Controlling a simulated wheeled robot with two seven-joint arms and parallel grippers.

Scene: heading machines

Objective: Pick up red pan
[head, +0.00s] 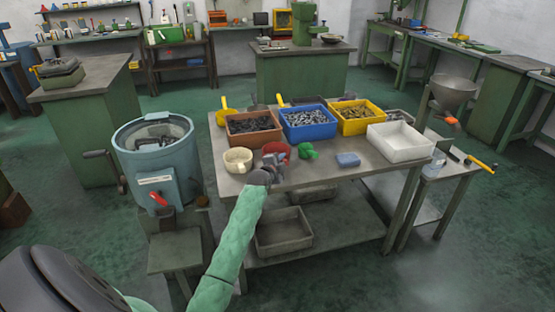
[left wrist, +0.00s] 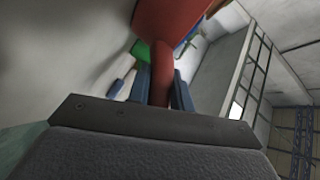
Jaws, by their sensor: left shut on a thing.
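The red pan (head: 277,150) is at the front edge of the work table (head: 330,172), between a cream pan and a green scoop-like item. My left gripper (head: 272,167) reaches in from the front. In the left wrist view the red pan (left wrist: 178,14) is at the top, and its handle runs down between the two blue-grey fingers of my left gripper (left wrist: 161,88). The fingers are shut on the handle. I cannot tell whether the pan touches the table. My right gripper is not in view.
The cream pan (head: 238,160) stands left, the green item (head: 307,150) and a blue block (head: 348,160) right. Brown (head: 254,126), blue (head: 305,119) and yellow bins (head: 358,117) and a white tray (head: 400,142) stand behind. A blue-grey machine (head: 158,165) flanks the table's left.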

